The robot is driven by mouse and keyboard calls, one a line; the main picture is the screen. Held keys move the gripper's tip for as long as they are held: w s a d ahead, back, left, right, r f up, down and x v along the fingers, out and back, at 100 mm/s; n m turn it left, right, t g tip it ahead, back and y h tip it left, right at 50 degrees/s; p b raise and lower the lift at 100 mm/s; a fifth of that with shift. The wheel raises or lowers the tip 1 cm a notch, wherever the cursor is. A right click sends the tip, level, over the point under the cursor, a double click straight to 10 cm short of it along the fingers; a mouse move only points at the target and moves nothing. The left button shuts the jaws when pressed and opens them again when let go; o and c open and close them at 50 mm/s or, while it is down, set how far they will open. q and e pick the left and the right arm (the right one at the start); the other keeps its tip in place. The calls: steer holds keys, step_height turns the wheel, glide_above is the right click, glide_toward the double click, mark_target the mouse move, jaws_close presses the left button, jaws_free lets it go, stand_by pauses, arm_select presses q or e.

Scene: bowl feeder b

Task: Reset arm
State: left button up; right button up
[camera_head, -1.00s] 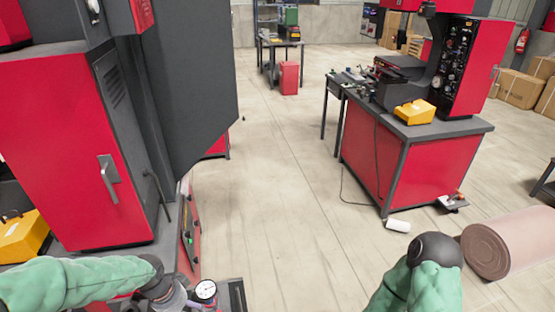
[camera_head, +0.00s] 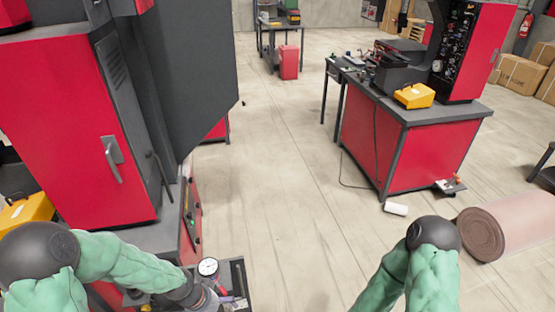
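My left arm (camera_head: 125,262), green with dark joints, comes in from the left and bends down to a dark wrist (camera_head: 190,291) at the bottom edge. The wrist is beside a round dial gauge (camera_head: 208,267) and a dark tray (camera_head: 238,276). The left gripper's fingers are below the picture or hidden. My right arm (camera_head: 415,275) shows only a green section and a dark rounded joint at the bottom right. Its gripper is out of view. I see nothing held.
A red and grey machine cabinet (camera_head: 75,130) stands close on the left, with a yellow box (camera_head: 25,213). A red workbench (camera_head: 410,148) with equipment stands right of centre. A brown roll (camera_head: 490,235) and a white cylinder (camera_head: 396,209) lie on the floor. The middle floor is clear.

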arm_select(q)
steer(key=s+d+f+n, duration=0.8)
steer(key=s+f+n, duration=0.1)
steer(key=f, duration=0.3)
steer(key=shift+f+h, duration=0.25)
steer(key=shift+h, duration=0.05)
stand_by(0.7)
